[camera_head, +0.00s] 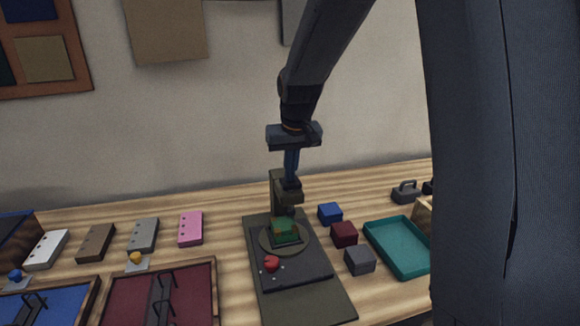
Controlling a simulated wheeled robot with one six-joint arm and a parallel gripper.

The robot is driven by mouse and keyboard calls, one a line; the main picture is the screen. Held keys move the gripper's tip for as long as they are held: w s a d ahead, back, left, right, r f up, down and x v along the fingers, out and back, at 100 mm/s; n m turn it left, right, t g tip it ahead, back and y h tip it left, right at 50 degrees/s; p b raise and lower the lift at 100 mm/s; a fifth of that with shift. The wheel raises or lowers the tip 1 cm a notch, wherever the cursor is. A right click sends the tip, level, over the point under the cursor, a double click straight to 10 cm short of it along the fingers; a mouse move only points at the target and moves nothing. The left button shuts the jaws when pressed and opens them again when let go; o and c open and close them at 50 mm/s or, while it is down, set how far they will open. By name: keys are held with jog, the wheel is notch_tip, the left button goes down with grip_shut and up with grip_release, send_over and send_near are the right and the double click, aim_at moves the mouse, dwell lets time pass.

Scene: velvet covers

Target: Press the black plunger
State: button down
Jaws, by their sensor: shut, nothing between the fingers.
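An olive-green press stands on the wooden table, with an upright column (278,188) at the back of a flat base (312,303). The black plunger (291,184) is small and dark at the top of the press head. My gripper (291,176) points straight down with its narrow blue fingers together and empty, directly over the plunger. Fingertips and plunger overlap in this view, so I cannot tell whether they touch. Below the head, a green block-like piece (285,229) sits on a round olive plate (268,246). A red knob-like piece (271,264) lies in front of it.
Blue (329,213), dark red (344,233) and grey (359,260) blocks stand right of the press, beside a teal tray (376,232). White, brown, grey and pink (190,229) pieces lie left. A dark red framed panel (190,300) is front left. My arm hides the far right.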

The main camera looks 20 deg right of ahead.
jog(key=shift+f, duration=0.75)
jog(key=shift+s, duration=0.15)
jog(key=shift+f, duration=0.15)
notch_tip(320, 180, up, 6)
jog(key=p, duration=0.3)
jog(key=shift+f, duration=0.1)
jog(key=b+v, duration=0.2)
jog(key=v, duration=0.7)
